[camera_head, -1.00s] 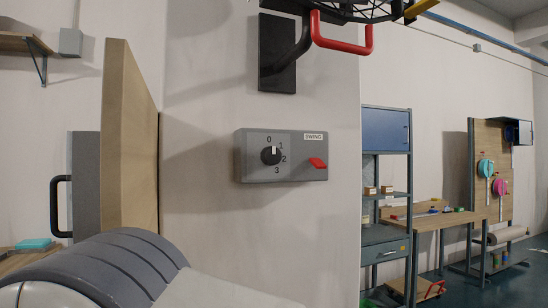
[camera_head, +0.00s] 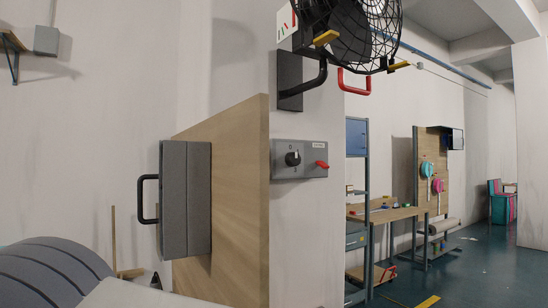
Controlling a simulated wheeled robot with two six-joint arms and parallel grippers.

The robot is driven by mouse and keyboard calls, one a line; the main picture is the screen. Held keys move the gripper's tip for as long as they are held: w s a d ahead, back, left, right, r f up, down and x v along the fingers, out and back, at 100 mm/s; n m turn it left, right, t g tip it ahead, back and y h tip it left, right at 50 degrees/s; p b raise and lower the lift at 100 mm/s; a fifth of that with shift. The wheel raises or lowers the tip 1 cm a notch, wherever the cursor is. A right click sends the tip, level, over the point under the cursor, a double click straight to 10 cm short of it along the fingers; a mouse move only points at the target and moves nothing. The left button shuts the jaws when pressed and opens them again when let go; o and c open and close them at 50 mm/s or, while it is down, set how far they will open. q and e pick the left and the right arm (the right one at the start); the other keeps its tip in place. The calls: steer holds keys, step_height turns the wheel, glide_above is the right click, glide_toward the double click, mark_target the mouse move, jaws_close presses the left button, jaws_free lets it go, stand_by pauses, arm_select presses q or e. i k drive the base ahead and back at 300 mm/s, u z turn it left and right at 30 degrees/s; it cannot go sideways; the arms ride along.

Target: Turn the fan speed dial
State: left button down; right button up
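The fan speed dial (camera_head: 292,158) is a black round knob with a white mark on a grey control box. The control box (camera_head: 299,172) is fixed to the white wall, right of a wooden panel's edge. A red swing switch (camera_head: 321,164) sits at its right end, under a small white label. The dial's numbers are too small to read now. The black caged fan (camera_head: 352,35) hangs on a wall bracket above the box, with a red handle (camera_head: 355,84) below it. Neither of my grippers is in view.
A wooden panel (camera_head: 235,200) stands out left of the box, carrying a grey block with a black handle (camera_head: 147,199). A grey ribbed roll (camera_head: 45,275) fills the lower left. Shelving and a workbench (camera_head: 385,213) stand at the right, with open floor (camera_head: 475,265) beyond.

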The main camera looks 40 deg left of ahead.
mark_target(292, 159)
steer(key=u, duration=0.05)
steer(key=k, duration=0.1)
steer(key=u, duration=2.2)
steer(key=k, duration=0.65)
steer(key=z, duration=1.15)
steer(key=i, duration=0.45)
steer(key=u, duration=0.05)
